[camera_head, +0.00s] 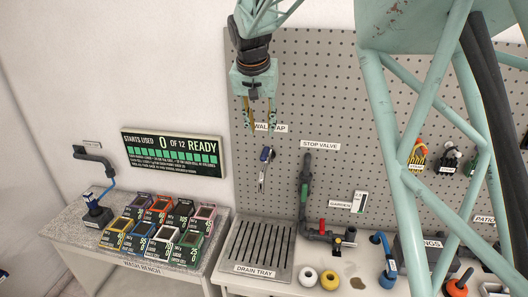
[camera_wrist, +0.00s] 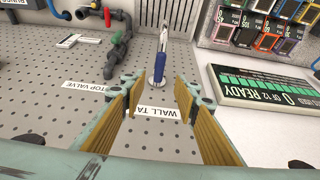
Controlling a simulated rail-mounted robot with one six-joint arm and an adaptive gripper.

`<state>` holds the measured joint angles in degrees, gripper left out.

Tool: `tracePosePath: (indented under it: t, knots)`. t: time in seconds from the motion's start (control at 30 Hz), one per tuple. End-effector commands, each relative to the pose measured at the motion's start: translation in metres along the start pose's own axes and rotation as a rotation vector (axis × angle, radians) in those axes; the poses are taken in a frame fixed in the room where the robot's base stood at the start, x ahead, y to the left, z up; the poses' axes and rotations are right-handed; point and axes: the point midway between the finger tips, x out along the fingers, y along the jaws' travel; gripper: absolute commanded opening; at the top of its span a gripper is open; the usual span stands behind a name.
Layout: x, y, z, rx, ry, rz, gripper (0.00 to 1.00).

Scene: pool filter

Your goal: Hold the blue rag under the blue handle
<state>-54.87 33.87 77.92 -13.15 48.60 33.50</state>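The blue handle (camera_head: 266,154) belongs to the small metal wall tap (camera_head: 262,175) on the pegboard, below the WALL TAP label. In the wrist view the blue handle (camera_wrist: 159,70) shows beyond the fingertips, with the metal tap (camera_wrist: 163,40) past it. My gripper (camera_head: 259,127) hangs above the tap, apart from it. Its tan finger pads (camera_wrist: 156,84) stand wide apart with nothing between them. I cannot make out a blue rag in either view.
A drain tray (camera_head: 281,222) lies below the tap. Several colour-framed packs (camera_head: 163,238) crowd the wash bench (camera_head: 65,231) at left. The stop valve pipe (camera_head: 305,190) rises right of the tap.

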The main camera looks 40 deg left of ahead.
Motion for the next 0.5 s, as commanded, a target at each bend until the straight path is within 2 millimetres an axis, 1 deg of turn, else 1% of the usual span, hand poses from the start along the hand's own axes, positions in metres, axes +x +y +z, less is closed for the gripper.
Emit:
tracePosePath:
  t: [0.27,0.5]
  knots:
    - [0.02,0.001,0.001,0.0,-0.002,0.001,0.28]
    - [0.049,0.001,0.001,0.0,-0.003,0.002,0.28]
